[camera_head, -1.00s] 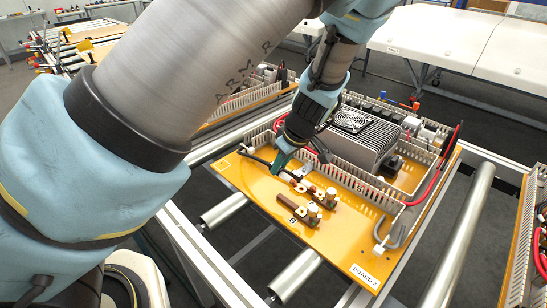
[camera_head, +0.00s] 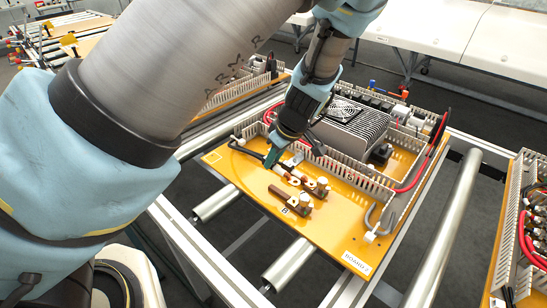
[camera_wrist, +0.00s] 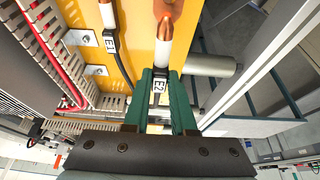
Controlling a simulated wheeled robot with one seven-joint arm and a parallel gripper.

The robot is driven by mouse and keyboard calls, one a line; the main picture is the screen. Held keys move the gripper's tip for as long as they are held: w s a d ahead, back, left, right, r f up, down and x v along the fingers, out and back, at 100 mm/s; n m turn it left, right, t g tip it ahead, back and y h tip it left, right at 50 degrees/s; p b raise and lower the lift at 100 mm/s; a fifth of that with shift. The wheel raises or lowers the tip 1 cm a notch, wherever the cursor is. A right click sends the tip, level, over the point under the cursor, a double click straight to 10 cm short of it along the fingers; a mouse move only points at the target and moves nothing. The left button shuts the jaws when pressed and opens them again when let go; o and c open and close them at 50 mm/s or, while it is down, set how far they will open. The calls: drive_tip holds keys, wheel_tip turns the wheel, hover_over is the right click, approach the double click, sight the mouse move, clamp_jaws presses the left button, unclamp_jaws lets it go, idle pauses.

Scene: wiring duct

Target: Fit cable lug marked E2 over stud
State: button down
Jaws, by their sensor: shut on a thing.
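My gripper (camera_head: 273,157) is low over the orange board (camera_head: 334,238), left of the studs. In the wrist view its green fingers (camera_wrist: 161,95) are shut on the cable marked E2 (camera_wrist: 159,85). Ahead of the fingers are its white sleeve and copper lug (camera_wrist: 168,10), cut by the top edge, so the lug's hole is hidden. The cable marked E1 (camera_wrist: 110,41) lies to the left. In the head view two bright-topped studs (camera_head: 322,182) (camera_head: 306,200) stand on copper bars (camera_head: 282,195). I cannot tell whether the held lug touches a stud.
A slotted duct (camera_head: 345,170) runs behind the studs, with a finned heatsink and fan (camera_head: 350,122) beyond it. A grey cable hook (camera_head: 374,222) is at the right. A roller (camera_head: 445,225) and another board (camera_head: 520,220) lie farther right. The front of the board is clear.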

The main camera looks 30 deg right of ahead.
sight(275, 170)
drive_tip(key=shift+f+b, duration=1.4)
drive_tip(key=shift+f, duration=1.2)
drive_tip(key=shift+p, duration=0.5)
drive_tip(key=shift+f+b, duration=0.4)
drive_tip(key=shift+f, duration=0.4)
drive_tip(key=shift+p, duration=0.4)
idle(0.5)
drive_tip(key=shift+f, duration=0.15)
drive_tip(key=c, duration=0.7)
unclamp_jaws()
drive_tip(key=shift+o, duration=0.2)
